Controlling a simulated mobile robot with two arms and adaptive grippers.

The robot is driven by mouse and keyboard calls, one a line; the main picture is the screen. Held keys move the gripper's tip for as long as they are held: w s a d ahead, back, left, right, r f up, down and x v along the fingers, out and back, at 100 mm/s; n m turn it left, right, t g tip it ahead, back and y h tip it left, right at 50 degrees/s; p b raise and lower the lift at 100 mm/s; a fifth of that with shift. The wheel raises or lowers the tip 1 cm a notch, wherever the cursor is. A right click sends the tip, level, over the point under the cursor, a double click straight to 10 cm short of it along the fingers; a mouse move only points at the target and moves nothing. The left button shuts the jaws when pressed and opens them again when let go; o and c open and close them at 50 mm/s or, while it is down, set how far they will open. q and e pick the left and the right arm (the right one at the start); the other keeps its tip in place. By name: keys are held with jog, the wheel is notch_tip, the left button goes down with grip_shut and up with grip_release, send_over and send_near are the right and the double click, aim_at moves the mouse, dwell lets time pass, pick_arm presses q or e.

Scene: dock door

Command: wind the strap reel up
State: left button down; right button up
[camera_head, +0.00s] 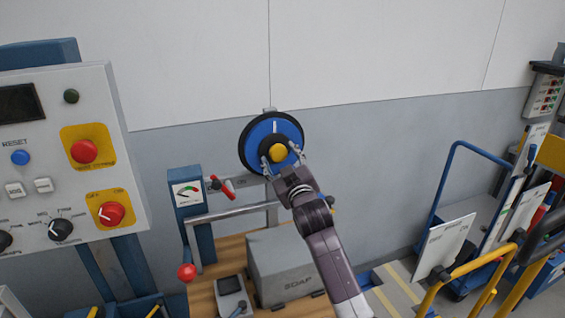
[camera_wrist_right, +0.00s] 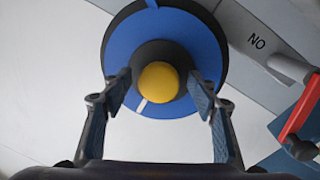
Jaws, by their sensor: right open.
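The strap reel (camera_head: 272,133) is a round blue disc with a black rim, a white mark and a yellow centre knob (camera_head: 278,152). It stands on a post in front of the wall. My right gripper (camera_head: 281,157) is open at the reel's front. In the right wrist view the reel (camera_wrist_right: 199,48) fills the upper middle. The open fingers of my right gripper (camera_wrist_right: 160,92) lie on either side of the yellow knob (camera_wrist_right: 158,82), with gaps between. Whether they touch the reel face cannot be told. My left gripper is not in view.
A control panel (camera_head: 60,190) stands at the left. Carts (camera_head: 480,215) with blue and yellow rails stand at the right.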

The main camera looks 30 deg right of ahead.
jog(key=v, duration=1.2)
jog(key=shift+f, duration=0.1)
